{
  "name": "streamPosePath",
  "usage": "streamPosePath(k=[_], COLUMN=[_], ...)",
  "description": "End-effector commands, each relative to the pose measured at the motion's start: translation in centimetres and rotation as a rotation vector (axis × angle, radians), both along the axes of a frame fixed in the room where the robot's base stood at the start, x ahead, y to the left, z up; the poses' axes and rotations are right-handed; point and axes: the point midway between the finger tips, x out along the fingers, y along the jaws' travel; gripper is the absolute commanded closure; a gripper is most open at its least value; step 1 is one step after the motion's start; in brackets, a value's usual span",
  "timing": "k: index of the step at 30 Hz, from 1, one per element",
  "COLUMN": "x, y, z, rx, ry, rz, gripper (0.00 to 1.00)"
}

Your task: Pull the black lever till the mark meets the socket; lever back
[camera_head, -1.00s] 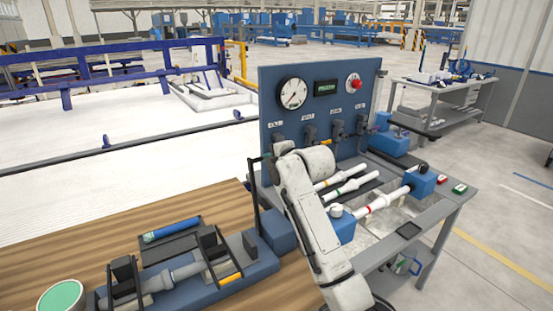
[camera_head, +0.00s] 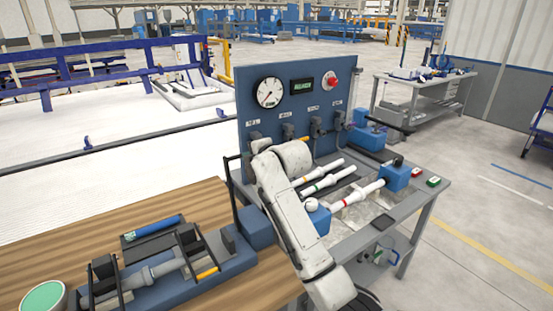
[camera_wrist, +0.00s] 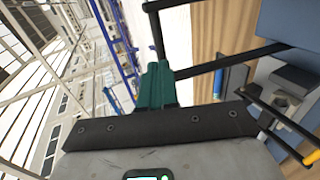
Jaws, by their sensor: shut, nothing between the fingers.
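A black lever (camera_head: 236,191) stands upright at the left end of the blue panel, by a blue block (camera_head: 256,228). Its black bars also show in the wrist view (camera_wrist: 156,27), just beyond my fingertips. My gripper (camera_wrist: 155,72) has its teal fingers together, with nothing held. I cannot tell whether they touch the lever. In the head view my arm hides the gripper. A grey pipe (camera_head: 151,274) lies in a blue fixture (camera_head: 238,262) with black clamps on the wooden table. I cannot make out the mark or the socket clearly.
The blue panel (camera_head: 297,118) carries a gauge (camera_head: 270,92) and a red button (camera_head: 330,84). Several white pipes with coloured bands (camera_head: 327,184) lie on the grey bench to the right of my arm. A blue tube (camera_head: 154,227) and a green-topped tin (camera_head: 42,298) are on the wooden table.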

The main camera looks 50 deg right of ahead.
Motion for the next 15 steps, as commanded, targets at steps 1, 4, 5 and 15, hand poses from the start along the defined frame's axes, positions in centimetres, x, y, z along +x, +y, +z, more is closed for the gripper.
streamPosePath(k=[1,4,5,15], x=[-0.5,-1.4,-1.6,-5.8], y=[0.0,0.3,0.3,1.4], z=[0.1,0.4,0.5,2.2], rx=[-0.001,-0.001,-0.001,-0.002], ry=[-0.003,-0.003,-0.003,-0.004], rz=[-0.001,-0.001,-0.001,-0.003], gripper=[1.0,1.0,1.0,1.0])
